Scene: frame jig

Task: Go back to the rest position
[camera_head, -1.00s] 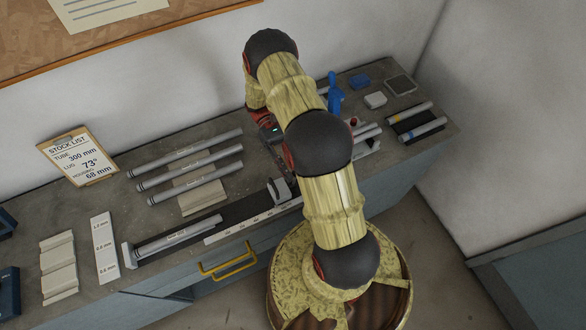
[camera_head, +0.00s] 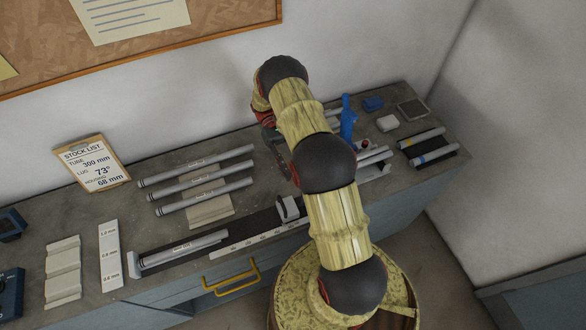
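My arm rises from its round base at the lower right and reaches over the bench (camera_head: 140,220). My gripper (camera_head: 279,150) hangs at the arm's far end, just right of several grey tubes. It is dark and largely hidden behind my arm, so I cannot see its fingertips or whether it holds anything. Three grey tubes (camera_head: 205,182) lie side by side on a cream rest (camera_head: 210,211). Another tube (camera_head: 185,249) lies in the dark channel of the frame jig (camera_head: 250,224), with a grey block (camera_head: 288,208) at the right part of the channel.
A stock list clipboard (camera_head: 91,164) leans on the wall. Blue devices (camera_head: 10,291) are at the far left. Bare bench shows behind the tubes.

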